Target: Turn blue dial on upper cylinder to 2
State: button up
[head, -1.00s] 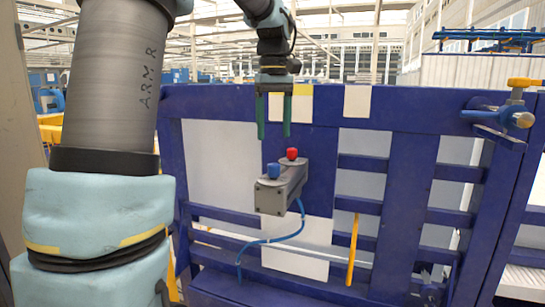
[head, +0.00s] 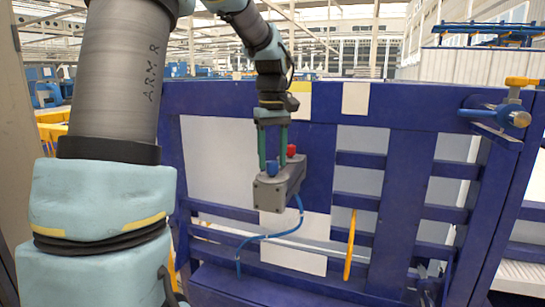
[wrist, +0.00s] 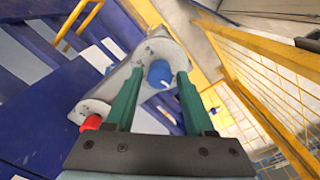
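The blue dial (head: 272,169) sits on the near end of the top of a grey housing (head: 270,196) fixed to the blue frame. It also shows in the wrist view (wrist: 160,73), with a small white mark. My gripper (head: 273,160) points down over the blue dial. In the wrist view its green fingertips (wrist: 158,80) stand on both sides of the dial, open, with gaps showing. I cannot tell how deep the fingers reach. A red dial (head: 291,150) sits behind the blue one, left of the left finger in the wrist view (wrist: 91,122). No number is readable.
A blue frame (head: 405,200) with white panels stands behind the housing. A blue cable (head: 270,240) hangs from the housing. A yellow handle (head: 350,245) and a brass-coloured valve (head: 515,110) are to the right. A yellow mesh fence (wrist: 265,85) shows in the wrist view.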

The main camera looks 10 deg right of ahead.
grip_shut()
dwell(0.5)
jog(key=m+p, duration=0.2)
jog(key=m, duration=0.2)
jog(key=shift+r+m, duration=0.1)
jog(key=shift+m, duration=0.2)
jog(key=shift+m+p, duration=0.7)
jog(key=shift+m, duration=1.9)
jog(key=shift+o, duration=1.4)
grip_release()
